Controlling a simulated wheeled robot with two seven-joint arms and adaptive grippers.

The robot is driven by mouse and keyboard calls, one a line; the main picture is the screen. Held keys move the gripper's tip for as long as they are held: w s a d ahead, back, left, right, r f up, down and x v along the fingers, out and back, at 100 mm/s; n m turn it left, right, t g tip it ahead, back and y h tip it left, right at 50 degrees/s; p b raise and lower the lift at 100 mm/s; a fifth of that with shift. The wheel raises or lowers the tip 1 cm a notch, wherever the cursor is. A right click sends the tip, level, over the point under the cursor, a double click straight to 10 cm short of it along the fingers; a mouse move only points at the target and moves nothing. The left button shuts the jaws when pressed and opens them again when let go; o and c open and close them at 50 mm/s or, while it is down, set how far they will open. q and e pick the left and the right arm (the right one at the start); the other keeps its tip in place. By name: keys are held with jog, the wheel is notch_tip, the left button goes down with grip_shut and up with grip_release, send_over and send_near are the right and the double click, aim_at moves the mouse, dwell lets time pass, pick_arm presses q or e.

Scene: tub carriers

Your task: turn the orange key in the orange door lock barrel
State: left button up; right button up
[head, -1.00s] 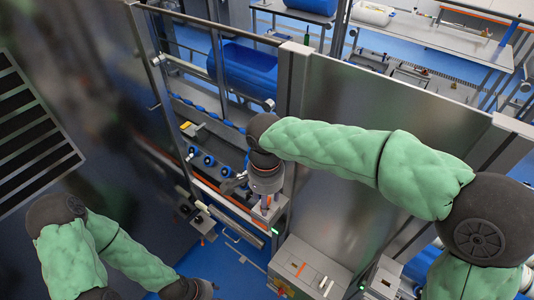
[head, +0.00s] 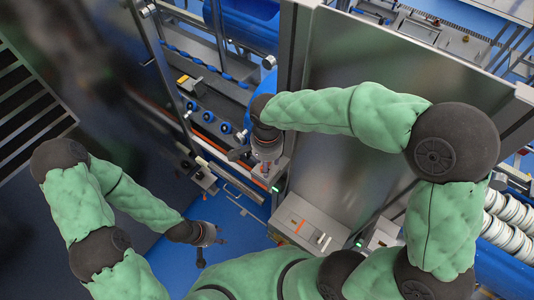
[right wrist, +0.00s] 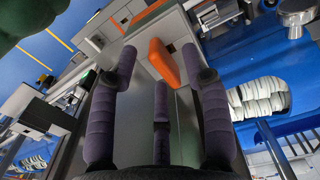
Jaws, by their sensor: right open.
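An orange key (right wrist: 163,62) with a flat block-like head shows in the right wrist view, between and beyond the purple fingers. My right gripper (right wrist: 158,62) is open, its fingers apart on both sides of the key head; I cannot tell whether any finger touches it. In the head view my right gripper (head: 266,160) points down over a small grey housing beside the door post, with a bit of orange (head: 264,168) below it. The lock barrel itself is hidden. My left gripper (head: 211,250) hangs empty above the blue floor at lower centre, its fingers apart.
A grey box (head: 310,224) with an orange strip and pale bars stands right of the housing. A tall metal door panel (head: 350,110) rises behind my right arm. A conveyor with blue rollers (head: 208,117) lies behind the frame. Blue floor (head: 232,215) is open around my left gripper.

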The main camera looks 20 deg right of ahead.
jog(key=shift+w+f, duration=0.2)
jog(key=shift+f, duration=0.4)
jog(key=shift+s, duration=0.1)
jog(key=c, duration=0.3)
grip_shut()
jog(key=shift+d+n, duration=0.1)
jog(key=shift+n, duration=2.1)
jog(key=shift+r, duration=0.1)
